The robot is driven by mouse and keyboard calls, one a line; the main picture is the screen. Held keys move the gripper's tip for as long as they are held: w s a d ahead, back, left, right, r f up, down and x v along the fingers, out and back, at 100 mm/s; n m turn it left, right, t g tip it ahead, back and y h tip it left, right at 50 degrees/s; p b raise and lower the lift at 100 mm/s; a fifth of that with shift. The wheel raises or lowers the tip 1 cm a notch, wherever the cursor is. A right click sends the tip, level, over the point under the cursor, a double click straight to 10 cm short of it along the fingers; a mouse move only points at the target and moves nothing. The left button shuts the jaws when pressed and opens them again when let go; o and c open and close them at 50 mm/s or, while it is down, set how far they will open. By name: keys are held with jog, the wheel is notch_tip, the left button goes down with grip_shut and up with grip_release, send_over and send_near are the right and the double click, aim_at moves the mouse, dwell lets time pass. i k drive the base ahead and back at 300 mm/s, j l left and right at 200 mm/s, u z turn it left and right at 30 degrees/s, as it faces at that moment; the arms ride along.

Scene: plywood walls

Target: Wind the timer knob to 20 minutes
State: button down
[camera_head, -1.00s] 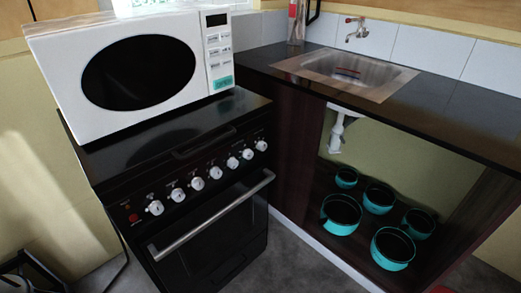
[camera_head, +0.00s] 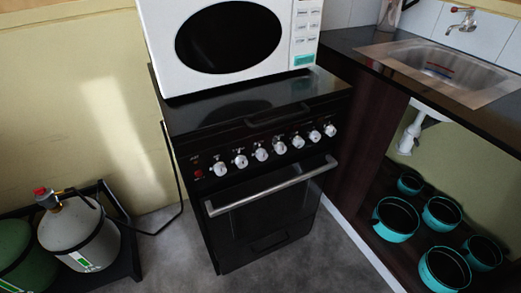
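A black stove (camera_head: 262,222) stands against the yellow wall, slightly left of the sink counter. Its front panel carries a row of several white knobs; the leftmost knob (camera_head: 220,169) is next to a small red light, and the rightmost knob (camera_head: 330,130) is near the panel's right end. The markings by the knobs are too small to read, so I cannot tell which one is the timer knob or where it is set. A horizontal oven handle (camera_head: 272,188) runs below the knobs. My gripper is not in view.
A white microwave (camera_head: 235,45) sits on the stove top. Gas cylinders (camera_head: 80,235) stand in a black rack at lower left, with a hose to the stove. A sink (camera_head: 440,68) and several teal pots (camera_head: 397,219) are at right. Grey floor (camera_head: 185,265) shows in front.

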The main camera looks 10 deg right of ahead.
aim_at(330, 130)
jog(key=i+l+z, duration=0.25)
jog(key=i, duration=0.15)
jog(key=i+l+z, duration=0.3)
jog(key=i, duration=0.15)
jog(key=k+j, duration=0.05)
jog(key=j, duration=0.05)
